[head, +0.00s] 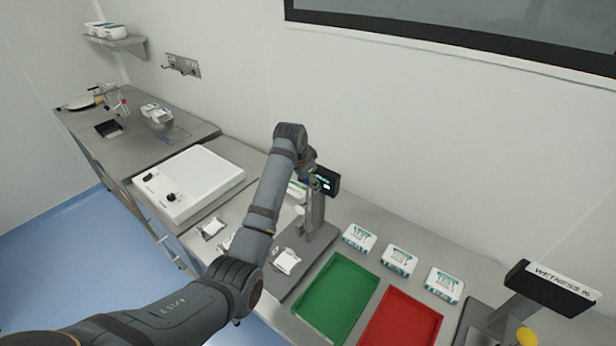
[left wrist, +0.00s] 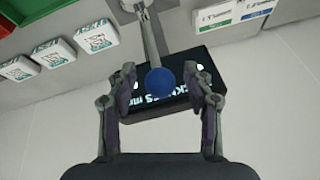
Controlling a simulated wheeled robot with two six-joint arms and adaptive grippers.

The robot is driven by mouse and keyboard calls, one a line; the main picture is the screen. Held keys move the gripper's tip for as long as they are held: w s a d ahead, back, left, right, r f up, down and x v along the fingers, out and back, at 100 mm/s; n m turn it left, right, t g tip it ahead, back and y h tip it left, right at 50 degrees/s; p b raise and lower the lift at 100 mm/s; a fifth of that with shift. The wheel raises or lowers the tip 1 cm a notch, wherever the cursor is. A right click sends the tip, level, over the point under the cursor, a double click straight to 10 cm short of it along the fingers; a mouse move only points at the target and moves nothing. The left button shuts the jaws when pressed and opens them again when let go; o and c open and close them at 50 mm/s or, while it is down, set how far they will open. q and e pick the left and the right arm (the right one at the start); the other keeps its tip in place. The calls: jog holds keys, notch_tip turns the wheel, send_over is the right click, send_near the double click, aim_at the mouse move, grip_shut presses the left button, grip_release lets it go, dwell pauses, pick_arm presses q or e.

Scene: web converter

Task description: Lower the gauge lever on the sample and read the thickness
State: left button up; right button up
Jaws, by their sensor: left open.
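The thickness gauge (head: 313,212) stands on its base, with a dark display (head: 327,181) at its top. A white sample (head: 286,261) lies on the gauge's base. In the left wrist view the gauge lever (left wrist: 150,32) is a metal rod ending in a blue ball knob (left wrist: 160,82). My left gripper (left wrist: 164,72) is open, with a finger on either side of the knob and gaps showing. The display (left wrist: 178,108) is behind the knob, its lit text partly covered. In the head view my left arm hides part of the gauge. My right gripper is out of view.
A green tray (head: 337,299) and a red tray (head: 404,322) lie right of the gauge, with several white packs (head: 399,260) behind them. A wetness meter (head: 550,290) is at far right. A white box device (head: 190,183) stands left of my arm.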

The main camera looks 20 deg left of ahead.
pick_arm(q)
jog(key=shift+w+f, duration=0.1)
jog(key=shift+c, duration=0.2)
grip_shut()
